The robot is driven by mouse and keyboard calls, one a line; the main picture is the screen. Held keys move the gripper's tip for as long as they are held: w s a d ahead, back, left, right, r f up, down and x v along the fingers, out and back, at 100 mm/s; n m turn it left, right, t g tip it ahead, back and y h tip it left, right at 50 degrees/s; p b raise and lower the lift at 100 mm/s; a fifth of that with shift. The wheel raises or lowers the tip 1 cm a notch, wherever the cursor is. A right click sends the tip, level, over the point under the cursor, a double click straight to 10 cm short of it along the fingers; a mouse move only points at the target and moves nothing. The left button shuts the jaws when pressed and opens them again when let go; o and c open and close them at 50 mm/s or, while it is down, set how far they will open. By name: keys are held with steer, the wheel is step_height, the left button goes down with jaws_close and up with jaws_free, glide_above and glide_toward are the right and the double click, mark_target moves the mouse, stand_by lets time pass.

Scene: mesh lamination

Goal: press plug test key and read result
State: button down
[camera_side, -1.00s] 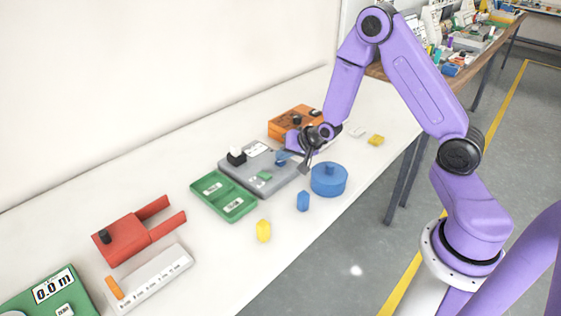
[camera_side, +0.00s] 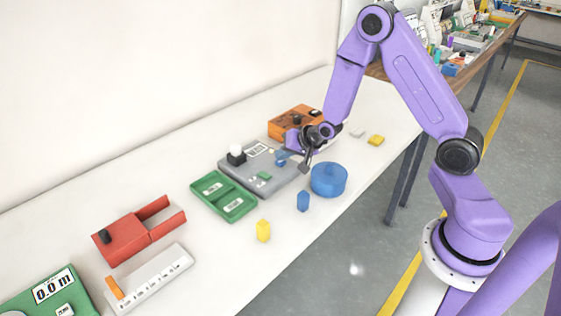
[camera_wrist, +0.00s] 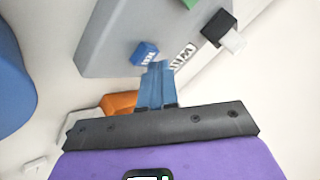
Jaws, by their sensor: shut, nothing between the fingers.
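The grey test box (camera_side: 245,170) lies flat on the white bench. It carries a small blue key (camera_side: 281,158), a white lamp-like piece on a black base (camera_side: 236,155), a printed label (camera_side: 257,149) and a small dull green-grey pad (camera_side: 264,176). My gripper (camera_side: 304,169) is shut and empty, low at the box's right end. In the wrist view the closed fingers (camera_wrist: 157,68) end right beside the blue key (camera_wrist: 145,53); I cannot tell whether they touch it. The white piece (camera_wrist: 233,42) also shows there and looks unlit. The key's lettering is too small to read.
An orange box (camera_side: 292,121) stands behind my gripper. A blue round container (camera_side: 329,180), a blue block (camera_side: 303,201) and a yellow block (camera_side: 263,231) are in front. A green tray (camera_side: 223,196) lies left of the box, with a red fixture (camera_side: 122,239) further left.

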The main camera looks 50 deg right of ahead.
mark_target(283, 162)
steer(key=shift+r, duration=0.5)
steer(key=shift+r, duration=2.5)
steer(key=s+a+r+n+g+y, duration=0.1)
steer(key=s+a+r+n+g, duration=0.1)
steer(key=s+a+n, duration=0.4)
steer(key=s+a+r+n+g+y, duration=0.1)
steer(key=s+a+r+n+g, duration=0.15)
steer(key=s+a, duration=0.55)
steer(key=s+d+r+n+g+h, duration=0.1)
steer(key=s+r+n+g, duration=0.1)
steer(key=s+n, duration=0.4)
steer(key=s+d+r+n+g+h, duration=0.1)
steer(key=s+n, duration=0.5)
steer(key=s, duration=0.9)
steer(key=shift+d+r+g+h, duration=0.3)
steer(key=shift+d+r+g, duration=0.25)
steer(key=shift+d+g, duration=0.2)
